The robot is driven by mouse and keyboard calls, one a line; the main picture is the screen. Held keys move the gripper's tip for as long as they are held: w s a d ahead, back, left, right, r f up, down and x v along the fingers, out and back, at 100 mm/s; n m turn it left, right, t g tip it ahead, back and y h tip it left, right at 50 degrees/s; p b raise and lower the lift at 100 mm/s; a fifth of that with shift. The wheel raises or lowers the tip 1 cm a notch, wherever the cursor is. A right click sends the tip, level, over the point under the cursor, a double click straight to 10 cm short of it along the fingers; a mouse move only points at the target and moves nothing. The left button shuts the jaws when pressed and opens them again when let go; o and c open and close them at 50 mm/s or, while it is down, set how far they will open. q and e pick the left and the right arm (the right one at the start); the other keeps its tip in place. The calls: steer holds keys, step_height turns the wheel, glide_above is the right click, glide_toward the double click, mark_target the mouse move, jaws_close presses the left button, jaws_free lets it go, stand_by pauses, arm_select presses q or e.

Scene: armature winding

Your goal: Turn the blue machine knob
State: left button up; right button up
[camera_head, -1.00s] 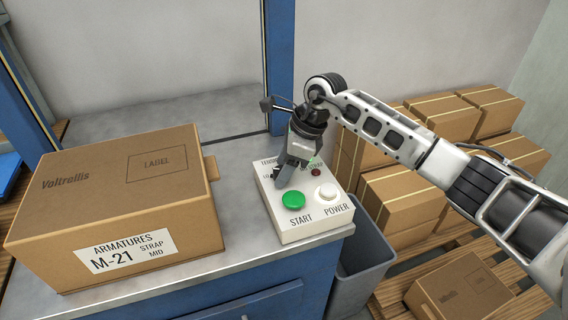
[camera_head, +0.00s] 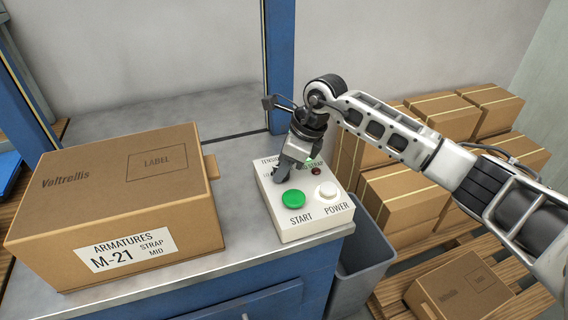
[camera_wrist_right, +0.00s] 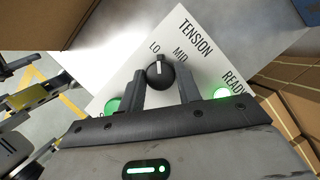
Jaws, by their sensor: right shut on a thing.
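The tension knob is a dark round knob (camera_wrist_right: 160,73) with a white pointer line, on the white control panel (camera_head: 318,228) at the table's right front. In the right wrist view its pointer points up, between the LO and MID marks. My right gripper (camera_head: 280,178) reaches down onto the panel and hides the knob in the head view. In the right wrist view the fingers (camera_wrist_right: 162,88) are shut on the knob, one on each side. A READY lamp (camera_wrist_right: 221,92) glows green. My left gripper does not show.
The panel has a green START button (camera_head: 293,199), a white POWER button (camera_head: 328,190) and a dark red lamp (camera_head: 316,171). A cardboard armatures box (camera_head: 120,205) stands to the left. A blue post (camera_head: 281,60) rises behind. A grey bin (camera_head: 362,268) and stacked boxes (camera_head: 405,195) are at right.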

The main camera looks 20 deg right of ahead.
steer(key=m, duration=0.2)
steer(key=m+t+h+b, duration=0.1)
steer(key=m, duration=0.2)
steer(key=shift+s+a+t+h, duration=0.1)
steer(key=shift+t+h, duration=0.2)
steer(key=shift+a+m+t+h+b, duration=0.15)
steer(key=shift+m+h+b, duration=0.25)
steer(key=shift+m, duration=0.8)
steer(key=shift+d+m+t+h+b, duration=0.15)
steer(key=shift+m+h+b, duration=0.2)
steer(key=shift+m, duration=0.85)
steer(key=shift+a, duration=0.1)
steer(key=o, duration=1)
steer(key=shift+c, duration=0.2)
steer(key=v, duration=1.6)
steer(key=shift+b, duration=0.4)
steer(key=shift+a, duration=0.1)
